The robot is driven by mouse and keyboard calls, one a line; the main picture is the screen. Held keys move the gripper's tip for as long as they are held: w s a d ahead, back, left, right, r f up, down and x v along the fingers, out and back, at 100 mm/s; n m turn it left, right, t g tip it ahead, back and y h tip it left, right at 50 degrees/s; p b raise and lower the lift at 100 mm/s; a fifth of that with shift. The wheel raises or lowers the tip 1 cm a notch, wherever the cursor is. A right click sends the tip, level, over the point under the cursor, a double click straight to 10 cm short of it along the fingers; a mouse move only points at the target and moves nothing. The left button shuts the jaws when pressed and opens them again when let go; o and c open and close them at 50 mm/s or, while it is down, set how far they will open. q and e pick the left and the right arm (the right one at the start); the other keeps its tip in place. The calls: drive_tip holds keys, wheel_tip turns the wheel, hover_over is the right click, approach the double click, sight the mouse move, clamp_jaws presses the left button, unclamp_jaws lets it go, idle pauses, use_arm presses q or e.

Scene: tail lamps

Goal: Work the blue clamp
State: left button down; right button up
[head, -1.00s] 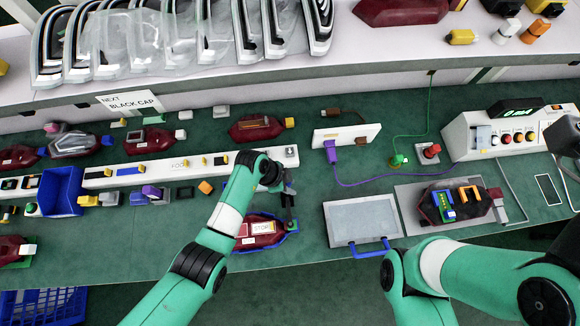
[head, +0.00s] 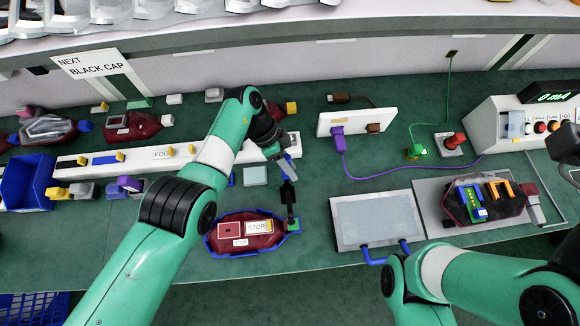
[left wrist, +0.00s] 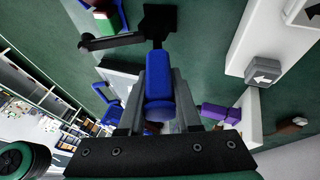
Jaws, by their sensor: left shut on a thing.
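The blue clamp has a blue grip (left wrist: 158,85) on a dark metal arm, seen close up in the left wrist view. In the head view its dark arm (head: 288,196) stands beside the right end of a red lamp (head: 246,232) with a STOP label. The lamp lies in a blue-edged cradle (head: 207,246). My left gripper (head: 284,162) is above the clamp. In the left wrist view my left gripper (left wrist: 160,108) has its two fingers shut around the blue grip.
A grey tray with a blue handle (head: 378,222) lies to the right of the cradle. Beyond it a dark lamp with a green board (head: 472,199) sits on a plate. A white block with a purple plug (head: 338,140) and a red button (head: 451,140) stand behind.

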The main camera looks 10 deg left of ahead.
use_arm(q)
drive_tip(key=shift+f, duration=0.1)
drive_tip(key=c, duration=0.6)
unclamp_jaws()
drive_tip(key=v, duration=1.1)
drive_tip(key=shift+a+r, duration=0.2)
drive_tip(key=shift+r, duration=0.15)
drive_tip(key=shift+c, duration=0.3)
